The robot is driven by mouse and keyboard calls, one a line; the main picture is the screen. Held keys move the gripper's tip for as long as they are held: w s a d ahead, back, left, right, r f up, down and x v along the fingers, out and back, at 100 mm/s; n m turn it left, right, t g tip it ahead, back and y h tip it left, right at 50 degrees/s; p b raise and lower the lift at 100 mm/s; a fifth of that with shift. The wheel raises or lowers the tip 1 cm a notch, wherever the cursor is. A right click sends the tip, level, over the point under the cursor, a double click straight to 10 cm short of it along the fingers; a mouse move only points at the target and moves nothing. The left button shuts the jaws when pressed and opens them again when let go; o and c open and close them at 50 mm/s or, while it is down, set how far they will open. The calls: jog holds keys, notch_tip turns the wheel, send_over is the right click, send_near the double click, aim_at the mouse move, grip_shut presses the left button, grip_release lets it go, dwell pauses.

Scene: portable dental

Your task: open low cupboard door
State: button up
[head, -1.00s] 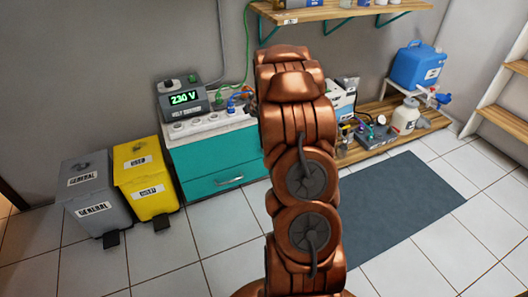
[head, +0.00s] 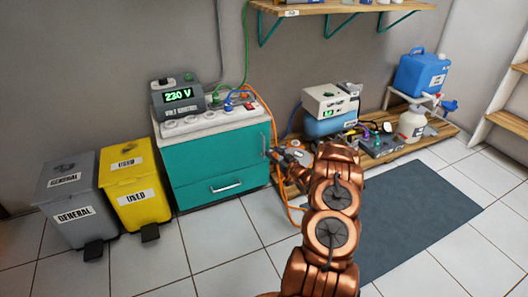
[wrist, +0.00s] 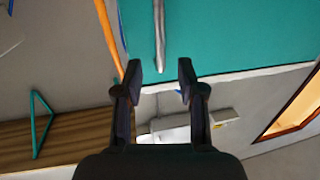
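The teal low cupboard (head: 215,155) stands against the back wall under the volt control box. A metal bar handle (head: 264,145) runs upright near the right edge of its upper front; a horizontal handle (head: 227,187) sits on the lower front panel. My gripper (head: 280,156) is just right of the upright handle in the head view, partly hidden by my arm. In the wrist view my gripper (wrist: 160,72) is open and empty. The upright handle (wrist: 160,30) lines up with the gap between the fingers; its depth relative to the fingertips is unclear. The teal front looks shut.
An orange cable (head: 281,185) hangs along the cupboard's right side, close to my gripper. Yellow (head: 133,180) and grey (head: 72,200) bins stand left of the cupboard. A low wooden platform (head: 432,135) with equipment is at right. The tiled floor in front is clear.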

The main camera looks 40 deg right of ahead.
aim_at(264, 146)
jog(key=w, duration=0.2)
jog(key=w+b, duration=0.1)
jog(key=w, duration=0.1)
jog(key=w+b, duration=0.1)
jog(key=w, duration=0.1)
jog(key=shift+d+f, duration=0.3)
jog(key=shift+d, duration=0.05)
jog(key=shift+w+d+r+b, duration=0.15)
jog(key=shift+w+b, duration=0.25)
jog(key=shift+w, duration=0.35)
jog(key=shift+c, duration=0.2)
grip_shut()
